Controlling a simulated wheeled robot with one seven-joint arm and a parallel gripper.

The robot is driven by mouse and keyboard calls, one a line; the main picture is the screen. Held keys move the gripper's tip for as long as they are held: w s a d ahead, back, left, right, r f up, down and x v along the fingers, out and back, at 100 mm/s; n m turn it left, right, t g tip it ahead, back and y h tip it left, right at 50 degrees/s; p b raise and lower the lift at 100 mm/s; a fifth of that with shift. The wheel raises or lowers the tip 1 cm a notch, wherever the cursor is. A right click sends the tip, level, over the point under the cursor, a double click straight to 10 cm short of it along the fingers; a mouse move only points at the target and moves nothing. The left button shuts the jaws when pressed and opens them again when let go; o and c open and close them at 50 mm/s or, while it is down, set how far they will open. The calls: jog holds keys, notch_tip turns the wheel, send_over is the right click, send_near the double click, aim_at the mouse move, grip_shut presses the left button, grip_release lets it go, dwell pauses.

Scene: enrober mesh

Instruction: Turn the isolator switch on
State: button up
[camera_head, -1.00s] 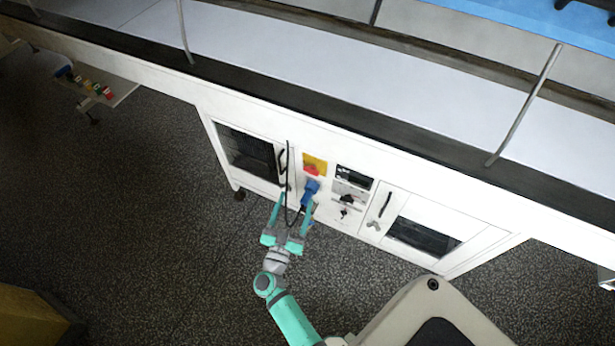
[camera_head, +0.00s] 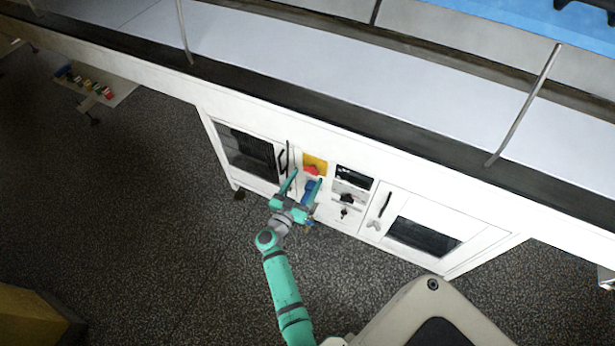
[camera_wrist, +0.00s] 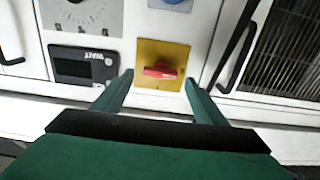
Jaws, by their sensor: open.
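The isolator switch is a red rotary handle (camera_head: 311,170) on a yellow square plate (camera_head: 315,161) on the white cabinet front. In the wrist view the red handle (camera_wrist: 160,71) lies across the yellow plate (camera_wrist: 160,52), its long side roughly level in the picture. My gripper (camera_head: 307,176) is open, its fingers pointing at the cabinet front near the switch. In the wrist view my gripper's fingertips (camera_wrist: 157,78) stand apart to either side of the red handle. I see no clear contact with it.
A blue connector (camera_head: 310,188) sits below the switch, partly behind my gripper. A display panel (camera_head: 353,178) and black knob (camera_head: 347,198) are to the right. Black door handles (camera_head: 283,160) flank the area. The conveyor edge (camera_head: 330,122) overhangs above; the floor in front is clear.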

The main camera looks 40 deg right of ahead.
jog(key=shift+x, duration=0.85)
jog(key=c, duration=1.1)
jog(key=shift+o, duration=0.2)
